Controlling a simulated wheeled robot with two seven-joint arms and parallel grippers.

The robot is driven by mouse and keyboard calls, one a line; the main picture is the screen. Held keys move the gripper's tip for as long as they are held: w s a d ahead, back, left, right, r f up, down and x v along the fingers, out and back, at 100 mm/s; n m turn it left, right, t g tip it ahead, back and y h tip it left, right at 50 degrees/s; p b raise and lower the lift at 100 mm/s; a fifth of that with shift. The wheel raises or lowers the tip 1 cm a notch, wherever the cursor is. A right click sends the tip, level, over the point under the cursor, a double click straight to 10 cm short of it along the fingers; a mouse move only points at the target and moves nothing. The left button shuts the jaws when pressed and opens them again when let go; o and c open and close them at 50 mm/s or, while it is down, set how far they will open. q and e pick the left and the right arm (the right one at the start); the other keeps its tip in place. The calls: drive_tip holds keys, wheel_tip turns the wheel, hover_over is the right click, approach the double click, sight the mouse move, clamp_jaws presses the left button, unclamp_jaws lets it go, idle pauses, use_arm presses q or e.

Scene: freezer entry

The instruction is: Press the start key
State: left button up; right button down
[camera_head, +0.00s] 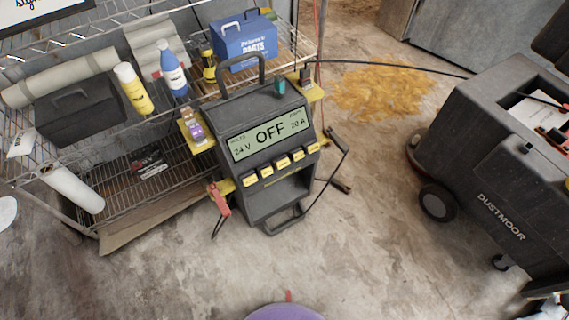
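A dark grey charger (268,140) with a top handle stands on the floor, tilted in the picture. Its lit display (270,134) reads OFF in the middle, with 24 V on the left and 20 A on the right. A row of several yellow keys (282,163) runs below the display. Their labels are too small to read, so I cannot tell which is the start key. Nothing covers the keys. Neither of my grippers is in view.
A wire shelf (140,150) with bottles, a black case (80,110) and a blue parts box (246,42) stands behind left. A red clamp (219,199) hangs beside the charger. A black Dustmoor machine (490,170) stands right, with a cable above. Concrete floor in front is largely clear.

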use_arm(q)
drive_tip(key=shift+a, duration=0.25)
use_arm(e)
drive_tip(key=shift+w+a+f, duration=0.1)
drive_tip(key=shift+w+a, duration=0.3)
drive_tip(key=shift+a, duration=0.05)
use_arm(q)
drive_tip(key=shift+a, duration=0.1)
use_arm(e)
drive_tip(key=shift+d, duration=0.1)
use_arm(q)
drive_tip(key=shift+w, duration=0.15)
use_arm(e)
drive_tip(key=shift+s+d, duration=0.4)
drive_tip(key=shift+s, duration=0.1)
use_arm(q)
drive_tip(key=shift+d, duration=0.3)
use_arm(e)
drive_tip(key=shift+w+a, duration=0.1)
